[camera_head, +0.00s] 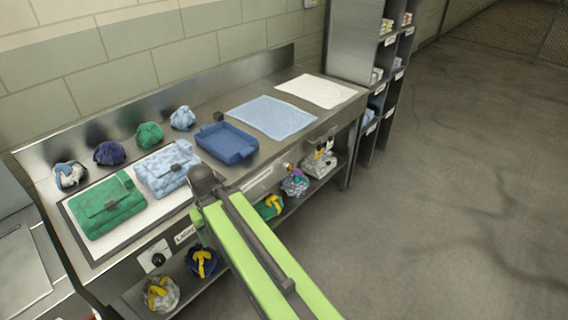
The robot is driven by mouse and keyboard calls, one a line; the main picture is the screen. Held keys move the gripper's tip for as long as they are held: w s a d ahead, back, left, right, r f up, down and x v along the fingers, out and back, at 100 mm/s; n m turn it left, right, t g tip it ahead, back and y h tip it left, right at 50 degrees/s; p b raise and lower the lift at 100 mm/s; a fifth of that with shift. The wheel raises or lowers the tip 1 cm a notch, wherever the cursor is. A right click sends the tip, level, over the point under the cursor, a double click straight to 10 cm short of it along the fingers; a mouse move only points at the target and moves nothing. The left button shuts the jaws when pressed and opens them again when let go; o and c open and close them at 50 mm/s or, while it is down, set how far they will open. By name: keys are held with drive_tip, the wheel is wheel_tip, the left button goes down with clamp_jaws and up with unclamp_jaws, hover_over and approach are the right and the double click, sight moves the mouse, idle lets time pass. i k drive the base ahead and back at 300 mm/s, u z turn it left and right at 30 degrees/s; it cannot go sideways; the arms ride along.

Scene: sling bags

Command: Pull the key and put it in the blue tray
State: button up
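The blue tray (229,159) sits on the steel bench, right of the pale blue bag, and looks empty. My gripper (203,178) is at the far end of my green arm, just in front of the tray's left side in the picture. Its fingers cannot be made out, so I cannot tell whether it is open or holds anything. No key can be picked out for certain. A small yellow and red item (288,166) shows on the bench front, right of my arm, too small to identify. My arm hides part of the bench front.
A green bag (108,204) and a pale blue bag (167,168) lie on a white mat at the left. Several bundles line the bench back. A blue cloth (272,117) and a white cloth (316,91) lie right. Bundles fill the lower shelf. The floor at right is clear.

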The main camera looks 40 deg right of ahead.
sight(226, 144)
drive_tip(key=z, duration=1.8)
drive_tip(key=k, duration=1)
drive_tip(key=u, duration=1.2)
drive_tip(key=i, duration=1.75)
